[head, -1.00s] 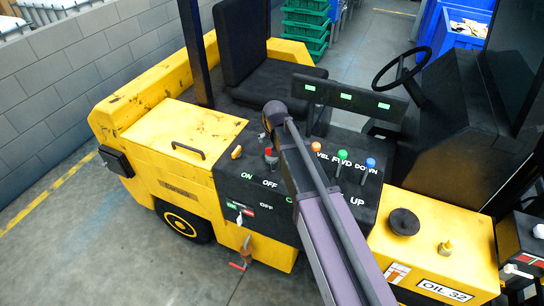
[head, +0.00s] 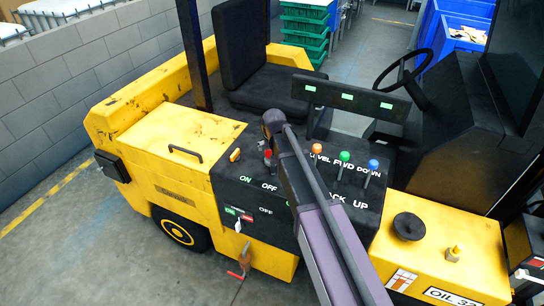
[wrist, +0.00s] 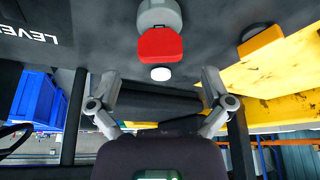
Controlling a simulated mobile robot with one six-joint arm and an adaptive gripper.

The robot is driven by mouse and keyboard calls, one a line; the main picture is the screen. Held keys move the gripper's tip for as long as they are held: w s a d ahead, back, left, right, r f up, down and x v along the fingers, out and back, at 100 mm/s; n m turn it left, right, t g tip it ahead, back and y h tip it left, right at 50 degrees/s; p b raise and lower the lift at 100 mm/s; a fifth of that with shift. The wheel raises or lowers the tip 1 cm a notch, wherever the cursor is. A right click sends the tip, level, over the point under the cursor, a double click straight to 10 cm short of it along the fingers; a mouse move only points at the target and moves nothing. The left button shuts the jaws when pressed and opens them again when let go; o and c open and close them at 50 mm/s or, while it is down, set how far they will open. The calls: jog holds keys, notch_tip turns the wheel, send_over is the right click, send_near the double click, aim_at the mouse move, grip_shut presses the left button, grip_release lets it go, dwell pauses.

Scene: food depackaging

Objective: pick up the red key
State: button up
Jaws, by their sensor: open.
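The red key (wrist: 160,45) shows in the wrist view with a grey round part behind it and a small white disc at its near end. In the head view it is a small red spot (head: 267,155) on the black console, right beside my arm's end. My gripper (wrist: 161,78) is open. Its two grey fingers are spread to the left and right, with the key just ahead, roughly centred between them and apart from both. In the head view my arm hides most of the gripper.
An orange knob or key (wrist: 260,43) is close to the right of the red key. Orange (head: 317,149), green (head: 344,157) and blue (head: 373,165) levers stand on the console to the right. A black seat (head: 273,85) and steering wheel (head: 402,72) are behind.

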aim_at(271, 152)
jog(key=shift+b+x, duration=2.45)
jog(key=shift+x, duration=0.2)
jog(key=shift+s, duration=0.15)
jog(key=c, duration=1.1)
